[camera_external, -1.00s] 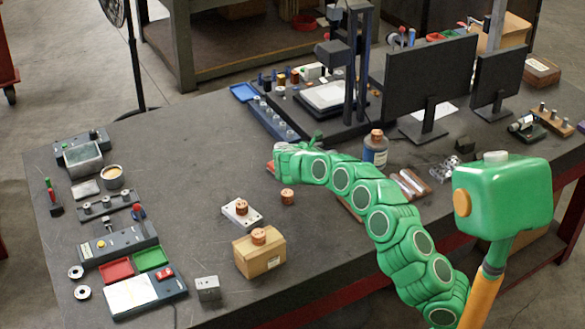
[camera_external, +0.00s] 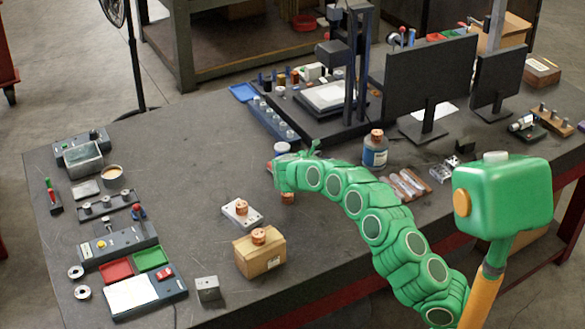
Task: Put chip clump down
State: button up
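My green arm reaches in from the right, and its end, my gripper (camera_external: 279,174), is low over the middle of the table. The fingers are too small and turned away to show whether they are open or shut. A small reddish-orange bit shows at the gripper's left edge; I cannot tell if it is part of the gripper or something held. I cannot make out a chip clump for certain. A copper cylinder (camera_external: 288,198) stands just below the gripper, its top partly hidden. A white and blue jar (camera_external: 282,149) stands just behind the gripper.
Copper pieces sit on a pale block (camera_external: 242,213) and on a cardboard box (camera_external: 259,255). A dark bottle (camera_external: 375,151) stands right of the gripper. Red (camera_external: 116,271) and green (camera_external: 152,258) trays lie at front left. The table (camera_external: 190,165) left of the gripper is clear.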

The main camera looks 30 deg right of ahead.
jog(key=o, duration=0.3)
jog(key=v, duration=1.2)
jog(key=shift+r, duration=0.15)
